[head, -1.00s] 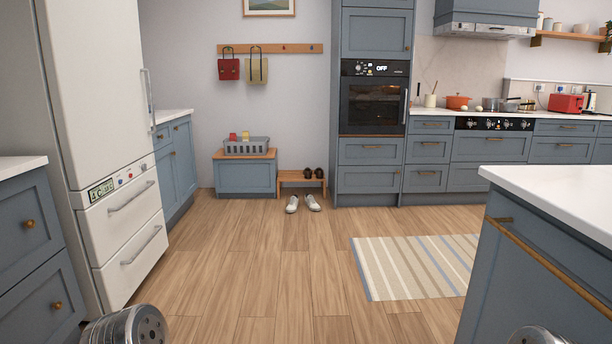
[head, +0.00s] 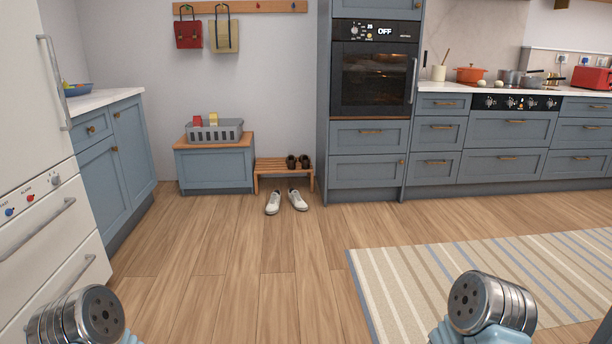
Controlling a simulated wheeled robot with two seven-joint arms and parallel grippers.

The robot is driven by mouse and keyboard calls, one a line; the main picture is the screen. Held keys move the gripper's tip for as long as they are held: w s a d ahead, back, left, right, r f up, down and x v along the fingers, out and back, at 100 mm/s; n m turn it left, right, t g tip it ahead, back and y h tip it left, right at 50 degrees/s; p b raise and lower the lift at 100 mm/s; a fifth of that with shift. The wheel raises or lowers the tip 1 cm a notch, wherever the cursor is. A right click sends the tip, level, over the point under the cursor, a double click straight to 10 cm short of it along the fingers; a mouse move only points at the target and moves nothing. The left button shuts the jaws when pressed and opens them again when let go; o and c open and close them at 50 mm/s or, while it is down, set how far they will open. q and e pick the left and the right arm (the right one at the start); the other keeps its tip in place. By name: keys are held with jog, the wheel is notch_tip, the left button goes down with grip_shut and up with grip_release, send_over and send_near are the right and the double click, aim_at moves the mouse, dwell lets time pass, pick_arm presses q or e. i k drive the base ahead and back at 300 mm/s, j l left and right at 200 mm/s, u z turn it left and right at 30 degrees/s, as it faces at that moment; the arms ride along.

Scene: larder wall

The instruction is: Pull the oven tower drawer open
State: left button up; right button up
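The oven tower (head: 323,120) stands at the back, right of centre, with a black built-in oven (head: 375,80) in it. Below the oven is a blue-grey drawer (head: 350,137) with a brass bar handle (head: 371,131); its front sits flush, so it is shut. A second blue-grey front (head: 365,172) lies under it, also closed. Metal joints of my two arms show at the bottom left and bottom right. Neither gripper is in view, and nothing of mine touches the tower.
White shoes (head: 287,202) lie on the floor before a low wooden rack (head: 270,168), left of the tower. A striped rug (head: 420,285) covers the floor at right. A white fridge (head: 30,150) stands close at left. The wooden floor (head: 270,260) between is clear.

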aim_at(351, 136)
jog(key=i, duration=3.5)
jog(key=i+j+z, duration=0.15)
jog(key=i, duration=1.4)
jog(key=z, duration=0.05)
